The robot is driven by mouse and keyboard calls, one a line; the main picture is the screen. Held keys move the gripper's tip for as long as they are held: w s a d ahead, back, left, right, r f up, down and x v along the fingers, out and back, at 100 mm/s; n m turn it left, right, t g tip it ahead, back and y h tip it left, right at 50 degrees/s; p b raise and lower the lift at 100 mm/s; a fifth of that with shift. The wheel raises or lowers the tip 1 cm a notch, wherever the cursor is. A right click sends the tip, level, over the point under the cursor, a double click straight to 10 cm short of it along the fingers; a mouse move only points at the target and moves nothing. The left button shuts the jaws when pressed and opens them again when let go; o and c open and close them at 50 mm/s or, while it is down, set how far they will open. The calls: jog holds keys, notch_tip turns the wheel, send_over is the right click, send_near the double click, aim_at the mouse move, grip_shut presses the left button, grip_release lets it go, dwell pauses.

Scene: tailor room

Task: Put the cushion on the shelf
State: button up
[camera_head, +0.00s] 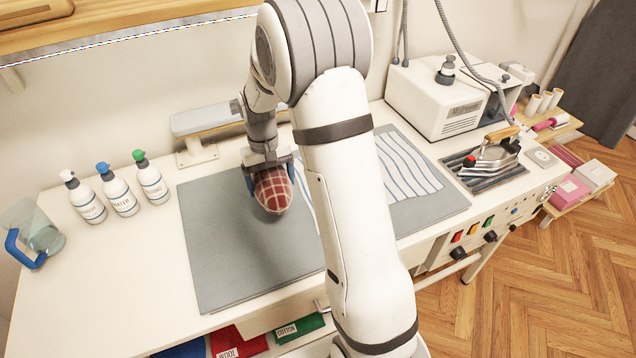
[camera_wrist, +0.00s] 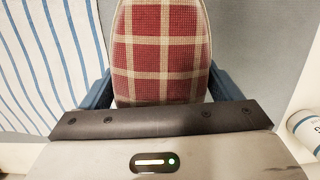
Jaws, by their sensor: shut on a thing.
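The cushion (camera_head: 274,192) is a rounded red and cream checked pad, over the grey ironing mat (camera_head: 225,262). My gripper (camera_head: 268,177) points down and is shut on it, with one blue finger on each side. In the wrist view the cushion (camera_wrist: 162,50) fills the middle between the blue fingers; its near end is hidden behind the gripper body. I cannot tell whether it touches the mat. A wooden wall shelf (camera_head: 130,24) runs along the upper left, above the table; a wooden object lies at its left end.
Three pump bottles (camera_head: 121,192) and a clear jug (camera_head: 36,232) stand at the left. A padded sleeve board (camera_head: 206,118) is behind the cushion. Striped cloth (camera_head: 405,165), an iron (camera_head: 492,155) and a white steam unit (camera_head: 440,100) are at the right. The mat's front left is clear.

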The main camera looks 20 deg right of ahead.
aim_at(279, 185)
jog(key=shift+w, duration=0.15)
jog(key=shift+r, duration=0.1)
jog(key=shift+n, duration=0.5)
jog(key=s+r, duration=0.1)
jog(key=s+r+p, duration=0.1)
jog(key=s+r, duration=0.1)
jog(key=s+r+p, duration=0.1)
jog(key=r, duration=0.1)
jog(key=shift+s+d+r, duration=0.15)
jog(key=shift+s+d, duration=0.1)
jog(key=shift+d, duration=0.1)
jog(key=f, duration=0.3)
jog(key=f+p, duration=0.1)
jog(key=f, duration=0.1)
jog(key=shift+s+f, duration=0.2)
jog(key=shift+s, duration=0.2)
jog(key=shift+f+p, duration=0.3)
jog(key=shift+f, duration=1.8)
jog(key=shift+f, duration=0.15)
jog(key=o, duration=1.2)
